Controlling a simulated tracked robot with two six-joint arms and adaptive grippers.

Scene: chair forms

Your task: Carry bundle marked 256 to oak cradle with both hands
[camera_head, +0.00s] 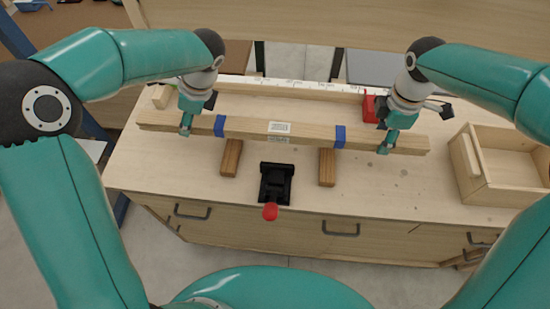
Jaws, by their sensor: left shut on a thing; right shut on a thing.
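The bundle (312,133) is a long pale wooden bar with two blue bands and a white label; the number on the label is too small to read. My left gripper (186,130) is shut on it near its left end. My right gripper (386,146) is shut on it near its right end. The bundle runs nearly level across the bench, tilted slightly down to the right. Two brown wooden blocks, seemingly the oak cradle (231,158), show below the bundle, the other block at the right (327,168). I cannot tell whether the bundle touches them.
A black clamp-like tool with a red knob (270,211) stands between the blocks at the bench front. A wooden tray (510,150) is at the right. A red item (370,108) sits behind the bundle. A white ruled strip (290,84) runs along the back. Bench top (400,190) is clear at front right.

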